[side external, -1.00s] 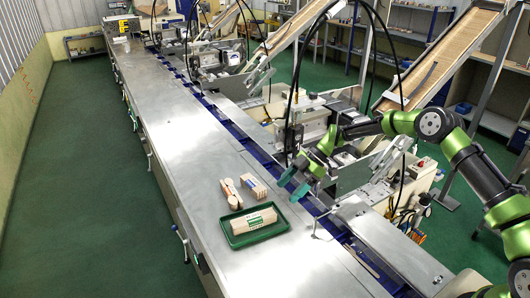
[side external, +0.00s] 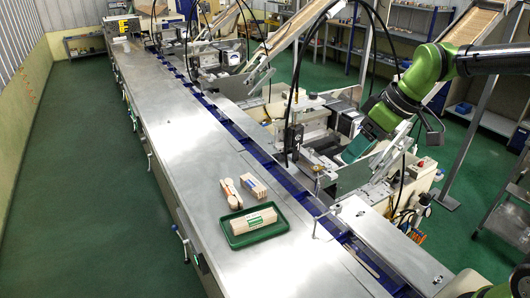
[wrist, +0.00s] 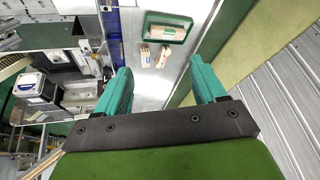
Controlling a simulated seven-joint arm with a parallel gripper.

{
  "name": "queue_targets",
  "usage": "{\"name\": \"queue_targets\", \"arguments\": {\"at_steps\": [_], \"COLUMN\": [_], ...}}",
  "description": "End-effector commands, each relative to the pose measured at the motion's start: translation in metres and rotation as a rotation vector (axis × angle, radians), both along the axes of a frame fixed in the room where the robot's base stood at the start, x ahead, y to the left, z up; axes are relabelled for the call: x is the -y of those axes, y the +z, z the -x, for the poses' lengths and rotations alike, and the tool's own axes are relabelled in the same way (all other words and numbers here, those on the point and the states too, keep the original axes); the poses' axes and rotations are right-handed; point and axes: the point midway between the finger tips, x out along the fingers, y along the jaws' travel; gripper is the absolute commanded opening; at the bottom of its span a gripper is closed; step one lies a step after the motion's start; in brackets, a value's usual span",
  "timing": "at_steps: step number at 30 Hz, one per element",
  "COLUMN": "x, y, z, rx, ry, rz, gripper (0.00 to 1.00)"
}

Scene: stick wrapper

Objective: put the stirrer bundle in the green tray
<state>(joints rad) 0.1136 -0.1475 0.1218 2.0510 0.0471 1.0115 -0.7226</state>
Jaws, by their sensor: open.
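The green tray (side external: 262,239) sits on the steel table. A long pale wrapped stick bundle with a printed band, which looks like the stirrer bundle (side external: 252,221), lies in the tray along its length. The tray (wrist: 168,16) and this bundle (wrist: 168,31) also show near the top of the wrist view. My gripper (side external: 354,149) is raised over the machinery to the right of the table, well apart from the tray. In the wrist view my gripper (wrist: 160,66) has its two teal fingers spread, with nothing held between them.
A bundle of round-ended sticks (side external: 231,194) and a short block-like bundle (side external: 254,187) lie on the table just behind the tray. A blue rail (side external: 267,158) runs along the table's right side, with machines beyond. The table (side external: 190,150) is mostly bare.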

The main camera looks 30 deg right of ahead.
Motion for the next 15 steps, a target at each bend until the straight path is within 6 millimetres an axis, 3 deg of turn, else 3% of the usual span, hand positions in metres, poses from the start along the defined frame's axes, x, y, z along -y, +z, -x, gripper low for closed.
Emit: {"name": "queue_targets", "arguments": {"at_steps": [1, 6, 10, 15], "x": [0.002, 0.011, 0.016, 0.018], "y": [0.008, 0.014, 0.009, 0.004], "z": [0.023, 0.081, 0.108, 0.123], "rx": [0.024, 0.072, 0.095, 0.104], "ry": [-0.087, -0.366, -0.508, -0.59], "rz": [-0.017, -0.126, -0.209, -0.265], "gripper": [0.7, 0.7, 0.7, 0.7]}}
